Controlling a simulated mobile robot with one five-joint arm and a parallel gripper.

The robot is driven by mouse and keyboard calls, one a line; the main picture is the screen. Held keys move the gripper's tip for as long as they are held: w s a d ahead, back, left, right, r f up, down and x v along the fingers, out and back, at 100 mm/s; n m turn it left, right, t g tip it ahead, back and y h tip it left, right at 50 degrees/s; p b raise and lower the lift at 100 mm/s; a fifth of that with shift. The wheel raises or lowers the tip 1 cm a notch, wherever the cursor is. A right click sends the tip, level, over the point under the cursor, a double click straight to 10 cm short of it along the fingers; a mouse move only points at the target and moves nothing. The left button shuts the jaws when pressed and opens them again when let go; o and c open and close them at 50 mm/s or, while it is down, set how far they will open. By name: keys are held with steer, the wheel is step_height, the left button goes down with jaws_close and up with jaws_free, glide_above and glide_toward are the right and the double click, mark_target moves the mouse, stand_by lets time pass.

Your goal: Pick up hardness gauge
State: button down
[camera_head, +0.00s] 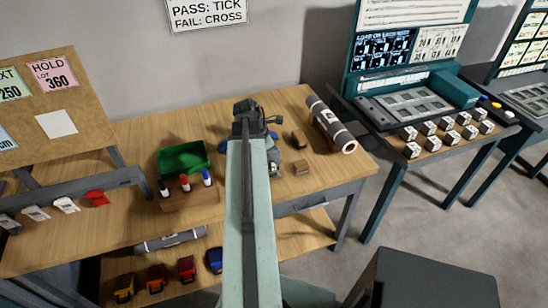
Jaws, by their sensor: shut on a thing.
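My arm reaches forward over the wooden workbench (130,222), and my gripper (250,112) is at its far end, above the back middle of the bench. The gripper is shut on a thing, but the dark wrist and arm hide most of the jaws. I take the held thing to be the hardness gauge; its shape cannot be made out. Blue and dark items lie partly hidden behind the arm, with a blue one (289,158) showing on its right. I cannot tell how high the gripper is above the bench.
A green bin (183,158) and a wooden block with markers (190,199) stand left of my arm. A grey roll (331,124) and small wooden blocks (300,139) lie right. Coloured items, including a red one (186,268), sit on the lower shelf. A dark box (425,282) stands front right.

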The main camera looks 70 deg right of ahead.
step_height(320, 180, up, 10)
steer(key=p, duration=0.8)
steer(key=shift+f+p, duration=0.2)
steer(key=shift+p, duration=0.2)
steer(key=shift+f, duration=0.1)
steer(key=c, duration=1.9)
jaws_free()
jaws_close()
step_height(320, 180, up, 3)
steer(key=p, duration=0.3)
